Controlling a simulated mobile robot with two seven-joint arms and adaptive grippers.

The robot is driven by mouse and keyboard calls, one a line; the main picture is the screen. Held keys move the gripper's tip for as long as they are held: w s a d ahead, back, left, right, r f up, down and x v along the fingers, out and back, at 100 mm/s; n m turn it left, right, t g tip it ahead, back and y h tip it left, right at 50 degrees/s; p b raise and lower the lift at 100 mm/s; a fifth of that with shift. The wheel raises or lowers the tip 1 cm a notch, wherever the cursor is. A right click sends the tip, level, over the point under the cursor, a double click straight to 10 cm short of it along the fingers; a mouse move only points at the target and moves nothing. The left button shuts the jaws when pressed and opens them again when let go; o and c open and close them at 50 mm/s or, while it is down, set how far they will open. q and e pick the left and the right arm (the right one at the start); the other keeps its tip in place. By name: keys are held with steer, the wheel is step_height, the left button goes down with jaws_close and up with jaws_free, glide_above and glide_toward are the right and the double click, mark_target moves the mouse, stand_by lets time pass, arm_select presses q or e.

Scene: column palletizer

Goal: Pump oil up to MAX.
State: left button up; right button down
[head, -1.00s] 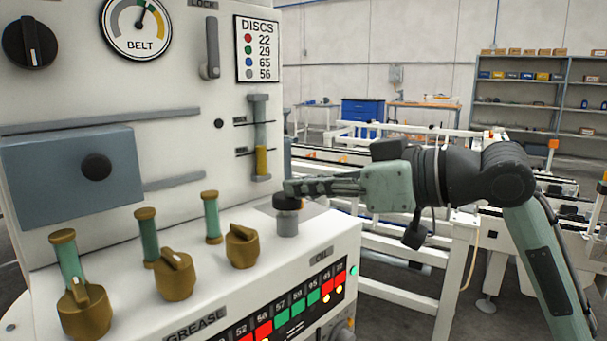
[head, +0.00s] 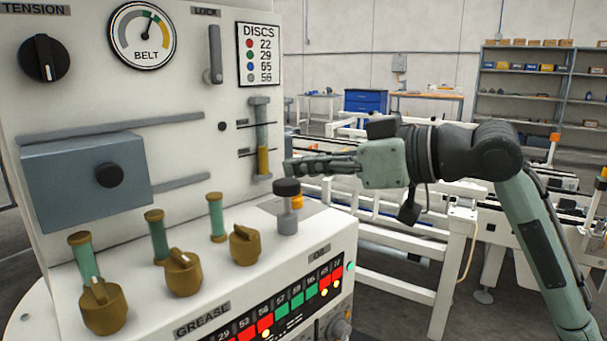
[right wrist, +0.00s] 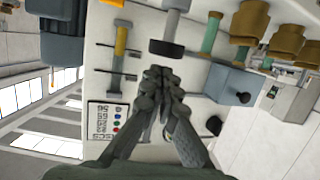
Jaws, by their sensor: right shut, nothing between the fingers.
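The oil pump has a black round head (head: 287,187) on a grey cylinder, standing on the machine's ledge; its head also shows in the right wrist view (right wrist: 166,47). Behind it, the upright oil sight glass (head: 262,140) has two marks. Its yellow oil stands just above the lower mark and well below the upper one; the mark labels are too small to read. My right gripper (head: 290,167) is shut and empty, pointing left, above and apart from the pump head. Its closed fingertips (right wrist: 157,75) also show in the wrist view. My left gripper is not in view.
Several brass grease knobs (head: 183,272) with green tubes stand left on the ledge. A blue-grey box (head: 85,180) juts from the panel, and a lock lever (head: 215,55) hangs above. White conveyor frames (head: 400,240) stand right.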

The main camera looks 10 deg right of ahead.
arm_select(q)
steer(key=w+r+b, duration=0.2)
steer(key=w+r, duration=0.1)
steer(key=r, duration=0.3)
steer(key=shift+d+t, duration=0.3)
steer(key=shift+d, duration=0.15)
arm_select(e)
steer(key=v, duration=1)
steer(key=shift+r, duration=0.2)
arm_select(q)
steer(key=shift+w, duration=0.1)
